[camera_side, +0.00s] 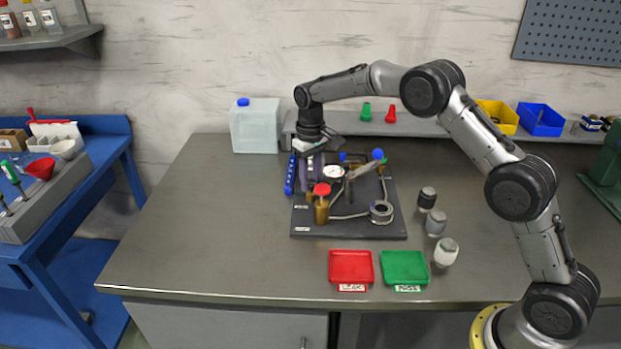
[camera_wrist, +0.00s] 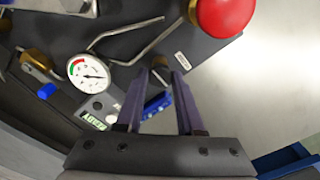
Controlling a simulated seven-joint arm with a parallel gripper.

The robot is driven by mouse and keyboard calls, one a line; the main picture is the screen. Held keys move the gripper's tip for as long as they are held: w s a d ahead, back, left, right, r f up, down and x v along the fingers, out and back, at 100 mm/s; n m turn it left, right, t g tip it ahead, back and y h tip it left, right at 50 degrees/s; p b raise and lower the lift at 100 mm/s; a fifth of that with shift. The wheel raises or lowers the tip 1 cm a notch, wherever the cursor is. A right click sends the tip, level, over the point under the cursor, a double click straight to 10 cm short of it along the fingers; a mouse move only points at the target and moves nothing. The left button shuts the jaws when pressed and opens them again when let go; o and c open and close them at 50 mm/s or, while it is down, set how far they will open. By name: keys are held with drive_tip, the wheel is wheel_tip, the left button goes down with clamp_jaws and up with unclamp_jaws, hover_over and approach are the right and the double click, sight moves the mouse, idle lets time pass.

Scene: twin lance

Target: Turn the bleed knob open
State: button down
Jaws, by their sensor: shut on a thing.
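My gripper (camera_side: 311,180) points down at the left side of a dark fixture plate (camera_side: 360,230). In the wrist view, its two purple fingers (camera_wrist: 160,76) stand a little apart and are shut on a small part between their tips. That part is mostly hidden; it appears to be the bleed knob, but its turn angle cannot be read. A white round gauge (camera_wrist: 90,75) with a red and green band sits beside the fingers; it also shows in the side view (camera_side: 333,174). A large red knob (camera_wrist: 228,14) tops a brass body (camera_side: 322,211) nearby.
A blue handle (camera_side: 289,174) stands left of the gripper. A blue knob (camera_side: 378,154) and bent tubes are on the plate. Red (camera_side: 351,266) and green (camera_side: 404,266) trays lie in front. Several small jars stand right. A jug (camera_side: 255,128) is behind. The table's left is clear.

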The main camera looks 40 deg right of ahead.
sight(310, 183)
drive_tip(key=shift+r, duration=0.1)
idle(0.3)
drive_tip(key=c, duration=0.5)
unclamp_jaws()
wheel_tip(310, 183, up, 14)
drive_tip(key=shift+f, duration=0.15)
